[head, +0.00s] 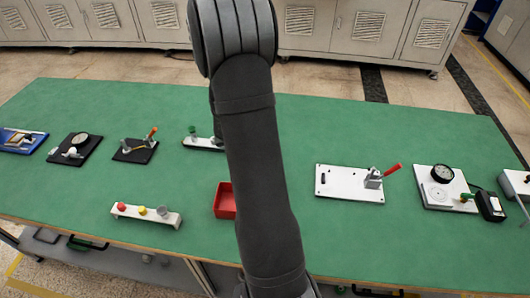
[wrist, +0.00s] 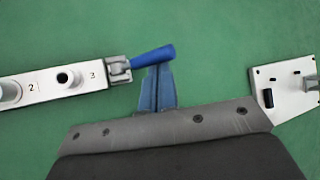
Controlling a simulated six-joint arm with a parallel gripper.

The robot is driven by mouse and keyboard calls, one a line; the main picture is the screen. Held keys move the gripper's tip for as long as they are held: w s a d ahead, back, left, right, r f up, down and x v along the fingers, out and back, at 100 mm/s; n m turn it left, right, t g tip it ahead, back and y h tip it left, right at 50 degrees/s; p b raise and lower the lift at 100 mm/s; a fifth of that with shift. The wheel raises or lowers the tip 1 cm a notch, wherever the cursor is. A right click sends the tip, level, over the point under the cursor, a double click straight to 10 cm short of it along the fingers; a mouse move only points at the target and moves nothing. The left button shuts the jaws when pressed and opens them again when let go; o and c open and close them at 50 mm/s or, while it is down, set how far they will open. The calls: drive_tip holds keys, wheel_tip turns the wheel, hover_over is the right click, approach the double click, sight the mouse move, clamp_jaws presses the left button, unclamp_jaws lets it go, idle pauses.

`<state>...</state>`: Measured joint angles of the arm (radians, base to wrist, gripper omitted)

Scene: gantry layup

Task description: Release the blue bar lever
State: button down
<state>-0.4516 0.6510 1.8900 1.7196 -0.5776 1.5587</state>
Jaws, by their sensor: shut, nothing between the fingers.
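The blue bar lever (wrist: 152,57) shows in the wrist view, angled up and to the right from a grey metal clamp base (wrist: 118,69). The base is at the right end of a long white strip (wrist: 48,86) marked 2 and 3. My gripper (wrist: 158,68) is shut and empty. Its fingertips meet the lever's lower edge in the picture, near the free end; I cannot tell whether they touch. In the head view my arm hides the gripper and lever; the left part of a white strip (head: 200,142) shows beside it.
A white plate (wrist: 292,90) is at the right in the wrist view. In the head view, a red tray (head: 225,200), a button strip (head: 146,214), a white plate with a red-handled clamp (head: 340,184) and gauge boards stand around my arm on the green table (head: 330,130).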

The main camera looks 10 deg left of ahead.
drive_tip(key=shift+r, duration=0.85)
drive_tip(key=shift+a+r, duration=0.1)
drive_tip(key=s+a+r, duration=0.4)
drive_tip(key=s+a, duration=0.1)
drive_tip(key=s, duration=0.1)
drive_tip(key=shift+a+r, duration=0.35)
drive_tip(key=shift+a, duration=0.05)
